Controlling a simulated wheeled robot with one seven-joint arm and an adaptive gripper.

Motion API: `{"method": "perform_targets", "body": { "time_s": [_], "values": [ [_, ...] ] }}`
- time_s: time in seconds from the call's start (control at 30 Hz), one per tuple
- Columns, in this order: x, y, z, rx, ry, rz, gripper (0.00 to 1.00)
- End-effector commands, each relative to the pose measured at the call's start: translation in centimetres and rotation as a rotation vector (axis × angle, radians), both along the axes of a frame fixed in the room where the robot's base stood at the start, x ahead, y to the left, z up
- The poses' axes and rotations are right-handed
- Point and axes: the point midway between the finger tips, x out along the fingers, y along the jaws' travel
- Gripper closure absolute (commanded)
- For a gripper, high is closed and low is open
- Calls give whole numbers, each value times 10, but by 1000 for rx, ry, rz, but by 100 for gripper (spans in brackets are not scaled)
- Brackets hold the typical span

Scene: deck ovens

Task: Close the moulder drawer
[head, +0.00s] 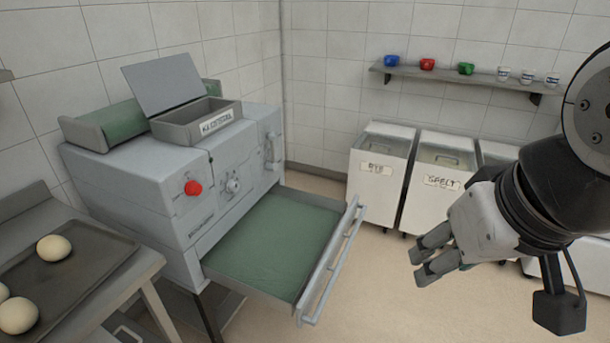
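The moulder (185,195) is a grey machine with a red knob, standing at the left against the tiled wall. Its drawer (262,243), with a green bed, is pulled well out towards the front right. A metal bar handle (335,262) runs along the drawer's outer edge. My gripper (422,264) is to the right of the handle, apart from it, with its fingers pointing left and down. The two fingers look close together, and the gap between them is hard to judge. I see nothing held in them.
A dark tray (95,262) with several dough balls lies on a bench at the left. White bins labelled RYE (376,180) and SPELT (436,190) stand at the back wall. A shelf (470,80) above holds cups. The floor (375,290) between drawer and gripper is clear.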

Motion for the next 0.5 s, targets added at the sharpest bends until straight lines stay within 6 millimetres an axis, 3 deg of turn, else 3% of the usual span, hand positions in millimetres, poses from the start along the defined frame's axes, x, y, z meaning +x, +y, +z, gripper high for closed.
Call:
{"method": "perform_targets", "body": {
  "time_s": [0.03,0.13,0.5],
  "values": [
    [5,1,-4,14,11,-13,79],
    [22,5,-16,74,53,-66,100],
    [140,17,-95,464,301,-480,100]
  ]
}}
